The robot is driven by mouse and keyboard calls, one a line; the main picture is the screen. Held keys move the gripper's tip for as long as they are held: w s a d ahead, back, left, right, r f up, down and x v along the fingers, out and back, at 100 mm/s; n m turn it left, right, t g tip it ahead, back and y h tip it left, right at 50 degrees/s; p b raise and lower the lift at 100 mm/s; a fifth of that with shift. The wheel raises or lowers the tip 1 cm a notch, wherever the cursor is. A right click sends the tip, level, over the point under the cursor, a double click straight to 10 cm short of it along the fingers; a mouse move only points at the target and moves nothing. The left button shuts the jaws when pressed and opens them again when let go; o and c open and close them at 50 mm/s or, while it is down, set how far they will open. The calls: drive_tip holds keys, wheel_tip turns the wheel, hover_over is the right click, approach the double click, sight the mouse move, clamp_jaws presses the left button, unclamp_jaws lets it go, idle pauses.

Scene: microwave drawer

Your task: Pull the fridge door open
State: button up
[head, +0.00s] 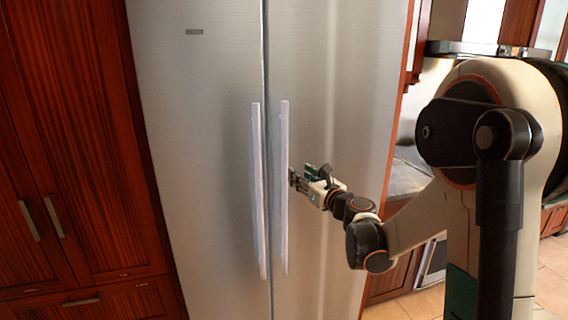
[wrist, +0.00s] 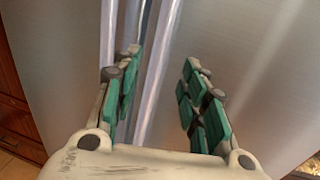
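The fridge (head: 330,60) is a tall steel unit with two closed doors side by side. Each door has a long pale vertical bar handle near the centre seam: the left handle (head: 258,200) and the right handle (head: 283,220). My gripper (head: 294,179) is at the right handle, about mid-height, coming from the right. In the wrist view my gripper (wrist: 162,60) is open, with green-padded fingers spread. The right handle (wrist: 157,65) shows between the fingers, nearer the left one. I cannot tell whether the fingertips reach past the bar. The left handle (wrist: 108,25) is outside the left finger.
Red-brown wooden cabinets (head: 80,130) stand left of the fridge, with a drawer below. A counter (head: 405,180) and more cabinets are at the right, behind my arm. Tiled floor (head: 415,305) shows at the lower right.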

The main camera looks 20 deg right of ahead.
sight(287, 164)
drive_tip(key=w, duration=0.3)
drive_tip(key=w+a+b, duration=0.1)
drive_tip(key=w, duration=0.3)
drive_tip(key=w+a, duration=0.1)
drive_tip(key=w, duration=0.3)
drive_tip(key=shift+a+b, duration=0.1)
drive_tip(key=shift+b, duration=0.25)
drive_tip(key=shift+s, duration=0.1)
clamp_jaws()
